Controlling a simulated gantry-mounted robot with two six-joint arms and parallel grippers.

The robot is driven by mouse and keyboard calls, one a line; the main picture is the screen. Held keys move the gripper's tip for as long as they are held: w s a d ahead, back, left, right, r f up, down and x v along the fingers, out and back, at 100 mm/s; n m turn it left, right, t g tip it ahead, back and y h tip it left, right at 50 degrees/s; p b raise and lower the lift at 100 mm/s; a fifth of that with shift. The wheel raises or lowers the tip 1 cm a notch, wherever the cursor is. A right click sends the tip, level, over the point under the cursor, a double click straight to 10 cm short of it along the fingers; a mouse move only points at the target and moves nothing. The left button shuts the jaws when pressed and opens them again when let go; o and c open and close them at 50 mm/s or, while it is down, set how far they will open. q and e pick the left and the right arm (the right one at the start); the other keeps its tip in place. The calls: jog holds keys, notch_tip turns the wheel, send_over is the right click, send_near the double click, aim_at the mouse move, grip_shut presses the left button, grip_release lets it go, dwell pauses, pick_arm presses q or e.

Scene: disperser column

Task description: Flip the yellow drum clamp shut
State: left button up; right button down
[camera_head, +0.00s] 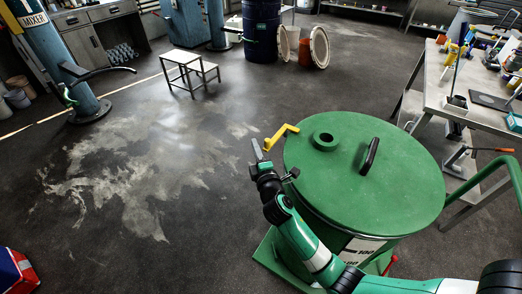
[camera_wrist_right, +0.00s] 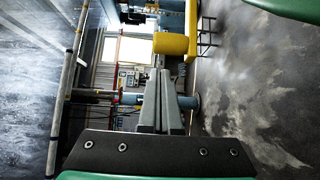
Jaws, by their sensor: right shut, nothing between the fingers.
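The yellow drum clamp (camera_head: 281,136) sits at the left edge of the green drum lid (camera_head: 350,205) and sticks outward from the rim. My right gripper (camera_head: 256,148) is shut and empty, just left of the clamp's outer end in the head view. In the right wrist view the shut fingers (camera_wrist_right: 162,98) point away from the camera, and the yellow clamp (camera_wrist_right: 176,45) shows just above and right of their tips. I cannot tell whether they touch. My left gripper is not in view.
The lid has a round green port (camera_head: 325,140) and a black handle (camera_head: 370,156). A workbench (camera_head: 440,95) with tools stands at the right. A step stool (camera_head: 190,68) and a dark blue drum (camera_head: 262,30) stand farther back.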

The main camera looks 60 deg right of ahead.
pick_arm(q)
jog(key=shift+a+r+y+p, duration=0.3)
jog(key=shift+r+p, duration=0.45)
jog(key=shift+p, duration=0.35)
pick_arm(e)
jog(key=w+a+v, duration=0.1)
jog(key=v, duration=0.8)
jog(key=shift+a, duration=0.35)
